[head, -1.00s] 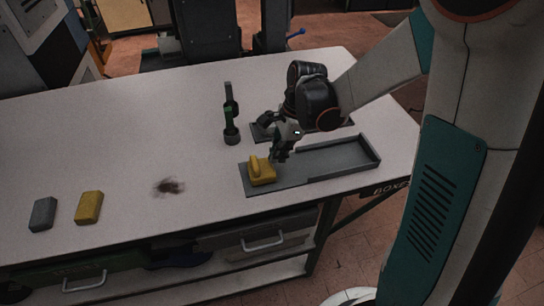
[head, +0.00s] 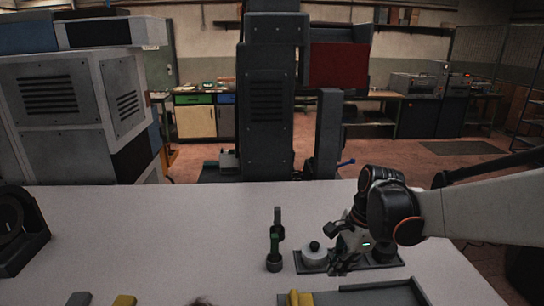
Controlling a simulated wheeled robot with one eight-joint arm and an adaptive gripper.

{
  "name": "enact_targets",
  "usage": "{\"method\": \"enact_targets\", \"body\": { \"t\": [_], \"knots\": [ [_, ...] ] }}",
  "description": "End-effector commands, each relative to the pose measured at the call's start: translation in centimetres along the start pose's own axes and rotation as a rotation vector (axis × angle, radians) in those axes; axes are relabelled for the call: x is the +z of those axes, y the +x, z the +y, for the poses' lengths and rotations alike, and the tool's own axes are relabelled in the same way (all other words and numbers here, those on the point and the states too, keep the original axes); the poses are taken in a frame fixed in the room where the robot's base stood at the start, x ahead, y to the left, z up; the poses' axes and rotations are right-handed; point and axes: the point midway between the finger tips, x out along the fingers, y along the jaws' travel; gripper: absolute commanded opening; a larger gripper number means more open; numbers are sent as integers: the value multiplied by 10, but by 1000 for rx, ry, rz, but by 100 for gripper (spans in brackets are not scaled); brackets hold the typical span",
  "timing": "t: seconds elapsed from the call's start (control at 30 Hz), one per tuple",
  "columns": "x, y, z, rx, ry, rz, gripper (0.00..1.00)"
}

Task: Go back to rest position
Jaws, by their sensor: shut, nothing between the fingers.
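My gripper (head: 338,266) is at the lower right of the head view, pointing down with its fingers shut and empty. It appears in front of the rear dark tray (head: 298,265), and its exact height is hard to judge. My arm reaches in from the right edge. A yellow block (head: 300,298) with a raised grip sits at the left end of the front grey tray (head: 375,297), cut off by the bottom edge. The gripper is apart from this block.
A white round piece with a black knob (head: 314,258) sits on the rear tray. A dark upright tool with a green band (head: 275,248) stands left of it. A grey block (head: 79,299) and a yellow block (head: 124,300) lie lower left. The table middle (head: 160,235) is clear.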

Motion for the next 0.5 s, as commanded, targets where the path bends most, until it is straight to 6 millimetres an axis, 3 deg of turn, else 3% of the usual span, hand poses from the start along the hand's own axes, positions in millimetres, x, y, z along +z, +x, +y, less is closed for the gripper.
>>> {"method": "enact_targets", "body": {
  "t": [0.5],
  "knots": [
    [12,-27,80,-208,-780,263,0]
  ]
}}
